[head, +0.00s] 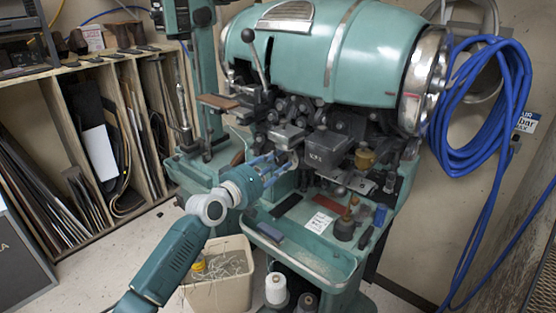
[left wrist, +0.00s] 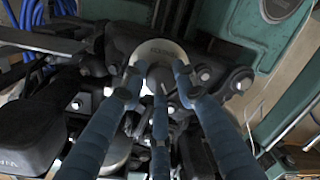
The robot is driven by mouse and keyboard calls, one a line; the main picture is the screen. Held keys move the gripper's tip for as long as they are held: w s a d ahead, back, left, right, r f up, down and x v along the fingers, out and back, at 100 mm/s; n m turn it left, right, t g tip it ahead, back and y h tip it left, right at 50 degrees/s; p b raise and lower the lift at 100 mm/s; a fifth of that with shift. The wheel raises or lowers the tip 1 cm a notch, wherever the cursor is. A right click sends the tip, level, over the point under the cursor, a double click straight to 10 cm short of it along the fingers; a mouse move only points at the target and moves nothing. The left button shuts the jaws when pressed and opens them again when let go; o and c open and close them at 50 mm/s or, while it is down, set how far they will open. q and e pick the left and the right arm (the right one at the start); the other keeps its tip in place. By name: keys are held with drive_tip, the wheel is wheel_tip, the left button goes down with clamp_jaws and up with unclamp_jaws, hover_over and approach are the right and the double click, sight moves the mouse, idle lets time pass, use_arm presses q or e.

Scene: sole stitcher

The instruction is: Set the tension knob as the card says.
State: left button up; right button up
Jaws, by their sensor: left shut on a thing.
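The stitcher (head: 335,60) is a teal machine with a large drum on top. My left gripper (head: 279,164) reaches in from the lower left to the front of its mechanism. In the left wrist view its blue fingers (left wrist: 157,80) are closed around a round, pale-rimmed knob (left wrist: 162,48) with a dark centre. The knob's lettering is too small to read. The fingers hide much of the knob in the head view. A white card (head: 319,222) with small, unreadable print lies on the teal tray below. My right gripper is not in view.
The teal tray (head: 310,257) holds a dark red block (head: 286,206), a blue block (head: 270,232) and a dark pot (head: 345,229). A bin of thread scraps (head: 217,291) stands below my left arm. Black levers and metal blocks crowd the knob. Blue hose (head: 470,110) hangs at right.

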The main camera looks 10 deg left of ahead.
use_arm(q)
drive_tip(key=shift+a+r+n, duration=0.15)
drive_tip(key=shift+r+n, duration=0.05)
drive_tip(key=shift+n, duration=0.4)
drive_tip(key=o, duration=1.1)
drive_tip(key=shift+f, duration=0.1)
drive_tip(key=v, duration=1.2)
drive_tip(key=shift+a, duration=0.1)
drive_tip(key=shift+w, duration=0.1)
